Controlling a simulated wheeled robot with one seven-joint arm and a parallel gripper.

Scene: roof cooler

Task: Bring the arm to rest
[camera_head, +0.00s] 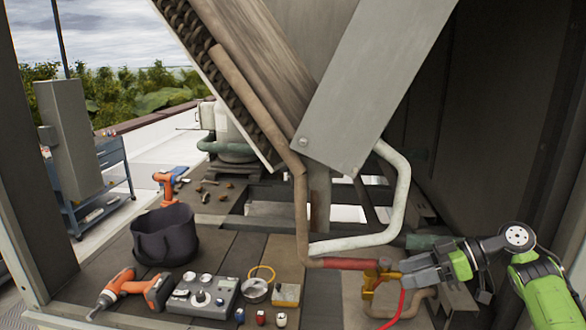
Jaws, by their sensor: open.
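My arm (540,290), green and grey, comes in from the lower right. My gripper (392,276) points left, with its fingertips by a brass-coloured valve fitting (374,280) at the end of a red-banded pipe (345,263). The gripper is open. I cannot tell whether its fingers touch the fitting.
A pale bent pipe (402,190) and a grey slanted panel (370,85) stand close above my gripper. On the deck are a black bucket (165,238), an orange drill (125,288), a grey gauge box (203,294) and small items. A red hose (400,308) hangs below the fitting.

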